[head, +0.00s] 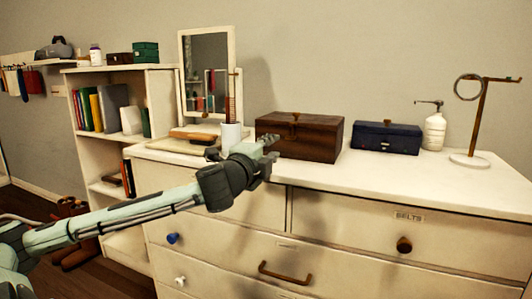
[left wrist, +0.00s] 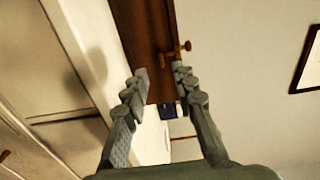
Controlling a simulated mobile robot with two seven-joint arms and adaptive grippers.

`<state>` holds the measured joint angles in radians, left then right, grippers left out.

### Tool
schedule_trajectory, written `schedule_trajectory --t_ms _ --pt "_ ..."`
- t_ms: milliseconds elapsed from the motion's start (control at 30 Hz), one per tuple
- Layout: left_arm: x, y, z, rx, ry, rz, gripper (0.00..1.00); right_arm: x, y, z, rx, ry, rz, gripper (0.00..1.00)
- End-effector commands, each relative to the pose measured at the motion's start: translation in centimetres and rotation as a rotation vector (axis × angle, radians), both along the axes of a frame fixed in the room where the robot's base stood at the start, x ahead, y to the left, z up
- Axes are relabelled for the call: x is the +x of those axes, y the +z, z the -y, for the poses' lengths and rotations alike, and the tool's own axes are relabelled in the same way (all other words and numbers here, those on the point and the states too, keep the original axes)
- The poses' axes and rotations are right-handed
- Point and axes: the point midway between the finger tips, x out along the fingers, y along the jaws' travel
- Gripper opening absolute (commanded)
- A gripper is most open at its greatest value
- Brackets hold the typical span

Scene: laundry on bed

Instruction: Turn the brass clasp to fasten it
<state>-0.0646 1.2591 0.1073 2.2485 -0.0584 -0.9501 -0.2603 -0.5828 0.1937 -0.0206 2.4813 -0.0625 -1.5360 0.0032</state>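The brown wooden box (head: 312,142) stands closed on the dresser top. A brass clasp (head: 295,118) sits at its upper front edge. In the left wrist view the clasp (left wrist: 178,49) juts from the box's right edge, beyond my fingertips and nearer the right finger. My left gripper (head: 268,148) is in front of the box's left end. In the left wrist view my left gripper (left wrist: 160,73) is open, with nothing between its fingers and the brown box (left wrist: 150,45) behind the gap. No contact with the clasp shows. My right gripper is not in view.
A dark blue box (head: 386,138), a white pump bottle (head: 434,130) and a brass stand (head: 480,110) are to the right on the dresser top (head: 440,182). A mirror (head: 207,75) and a white cup (head: 231,134) are to the left. The dresser front edge is below my gripper.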

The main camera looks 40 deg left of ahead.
Motion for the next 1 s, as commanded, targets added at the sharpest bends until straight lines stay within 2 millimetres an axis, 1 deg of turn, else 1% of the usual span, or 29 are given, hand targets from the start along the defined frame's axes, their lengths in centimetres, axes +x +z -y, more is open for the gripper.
schedule_trajectory --t_ms 33,200,333,1000 --pt "-0.6 -0.1 0.3 0.001 -0.002 -0.003 0.27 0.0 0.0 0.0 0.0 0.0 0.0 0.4" --pt "-2.1 -0.1 0.8 -0.004 -0.003 -0.002 0.27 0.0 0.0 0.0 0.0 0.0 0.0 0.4" --pt "-2.8 -0.1 0.9 -0.002 -0.001 -0.002 0.27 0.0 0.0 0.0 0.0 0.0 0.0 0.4" --pt "-3.0 -0.1 0.9 -0.005 0.002 -0.002 0.27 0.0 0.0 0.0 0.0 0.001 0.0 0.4"
